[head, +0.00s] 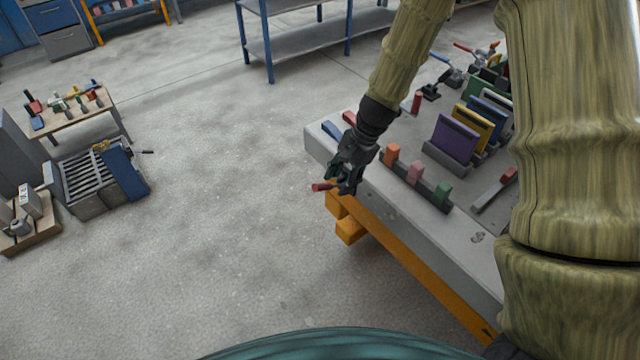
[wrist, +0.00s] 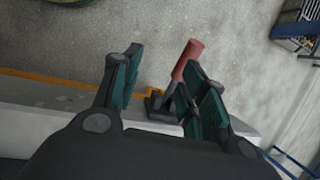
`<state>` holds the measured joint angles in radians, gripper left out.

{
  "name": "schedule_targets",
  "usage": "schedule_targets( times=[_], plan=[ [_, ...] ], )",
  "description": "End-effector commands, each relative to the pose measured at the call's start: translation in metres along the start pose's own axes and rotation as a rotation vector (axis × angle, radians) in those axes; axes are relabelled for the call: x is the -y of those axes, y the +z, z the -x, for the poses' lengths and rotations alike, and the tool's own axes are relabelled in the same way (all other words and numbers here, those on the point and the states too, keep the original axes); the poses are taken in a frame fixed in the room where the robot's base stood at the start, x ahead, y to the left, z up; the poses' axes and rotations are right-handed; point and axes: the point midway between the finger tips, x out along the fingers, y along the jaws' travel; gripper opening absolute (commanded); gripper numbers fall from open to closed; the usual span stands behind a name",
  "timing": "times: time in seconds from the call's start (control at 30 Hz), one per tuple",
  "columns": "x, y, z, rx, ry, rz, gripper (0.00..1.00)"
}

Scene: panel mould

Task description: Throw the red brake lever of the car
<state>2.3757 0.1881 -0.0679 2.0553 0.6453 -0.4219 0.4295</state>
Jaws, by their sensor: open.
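The brake lever (wrist: 188,58) has a red cylindrical grip on a dark stem and base at the edge of the grey slab. In the wrist view it stands tilted, beside the right finger, which hides part of the stem. In the head view the red grip (head: 321,187) pokes out to the left of my gripper (head: 348,175). My gripper (wrist: 162,65) is open, with its fingers spread on either side of a gap. I cannot tell whether a finger touches the lever. The car (head: 400,215) shows as the grey slab on an orange frame.
Orange, pink and green blocks (head: 414,174) stand along the slab close to my gripper. Purple, yellow and blue panels (head: 455,140) stand behind them. A small bench (head: 70,110) and a slatted rack (head: 100,180) stand at the left. The floor between is clear.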

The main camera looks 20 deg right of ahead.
Motion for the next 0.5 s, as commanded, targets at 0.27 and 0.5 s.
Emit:
schedule_targets(
  times=[0.27,0.5],
  plan=[
    [0.032,0.011,0.039,0.070,-0.060,-0.069,0.42],
    [0.033,0.013,0.018,0.071,-0.059,-0.071,0.42]
  ],
)
